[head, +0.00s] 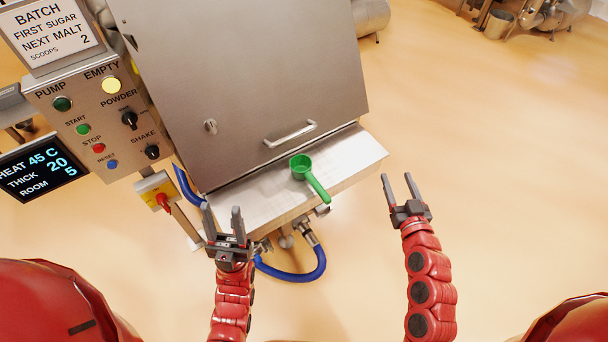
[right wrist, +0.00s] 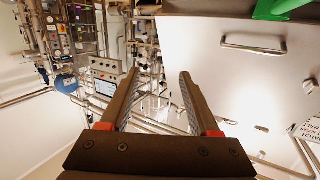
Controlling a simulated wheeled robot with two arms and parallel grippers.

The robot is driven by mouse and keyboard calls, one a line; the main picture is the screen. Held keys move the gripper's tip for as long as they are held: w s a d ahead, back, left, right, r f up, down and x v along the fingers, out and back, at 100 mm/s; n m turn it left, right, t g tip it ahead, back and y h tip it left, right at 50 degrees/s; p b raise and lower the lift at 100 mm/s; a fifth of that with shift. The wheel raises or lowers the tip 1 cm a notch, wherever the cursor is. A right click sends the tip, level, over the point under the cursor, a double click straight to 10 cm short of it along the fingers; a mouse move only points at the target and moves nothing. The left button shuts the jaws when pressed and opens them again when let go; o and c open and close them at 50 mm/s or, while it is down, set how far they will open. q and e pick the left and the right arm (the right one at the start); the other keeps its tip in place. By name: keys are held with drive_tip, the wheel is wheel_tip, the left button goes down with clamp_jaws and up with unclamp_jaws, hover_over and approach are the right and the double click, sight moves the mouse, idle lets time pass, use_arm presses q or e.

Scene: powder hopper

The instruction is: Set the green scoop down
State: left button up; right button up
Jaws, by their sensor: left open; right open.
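The green scoop (head: 303,169) rests on the steel ledge (head: 256,197) in front of the closed hopper, its cup toward the lid and its handle angled down to the right, the handle's end near the ledge's front edge. Part of it also shows at the top right of the right wrist view (right wrist: 276,8). My right gripper (head: 399,190) is open and empty, to the right of the ledge and apart from the scoop. In the right wrist view, nothing sits between its fingers (right wrist: 160,100). My left gripper (head: 223,223) is open and empty near the ledge's front left corner.
The hopper lid (head: 255,75) with its bar handle (head: 290,133) is shut behind the ledge. A control panel (head: 110,110) and a display (head: 40,167) are at the left. A blue hose (head: 300,275) loops below the ledge. Open floor lies to the right.

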drive_tip(key=s+a+f+n+g+y+b, duration=0.1)
drive_tip(key=s+a+f+n+g+y, duration=0.15)
drive_tip(key=a, duration=0.35)
drive_tip(key=s+a+f+n+g+y, duration=0.1)
drive_tip(key=s+a+n+g+y, duration=0.2)
drive_tip(key=s+a+n, duration=0.15)
drive_tip(key=m, duration=0.1)
approach(318, 185)
drive_tip(key=x, duration=0.5)
drive_tip(key=shift+w+a+r, duration=0.2)
drive_tip(key=shift+w+a, duration=0.05)
drive_tip(key=shift+w, duration=0.1)
drive_tip(key=shift+w+a+f, duration=0.25)
drive_tip(key=shift+w, duration=0.1)
drive_tip(key=shift+w+a+f+p, duration=0.25)
drive_tip(key=shift+w+a+p, duration=0.15)
drive_tip(key=shift+p, duration=0.25)
drive_tip(key=shift+f+p+x, duration=0.15)
drive_tip(key=shift+p+x, duration=0.15)
drive_tip(key=shift+x, duration=0.7)
drive_tip(key=shift+f+p+x, duration=0.15)
drive_tip(key=shift+p+x, duration=0.1)
drive_tip(key=shift+x, duration=0.7)
drive_tip(key=shift+s+d, duration=0.1)
clamp_jaws()
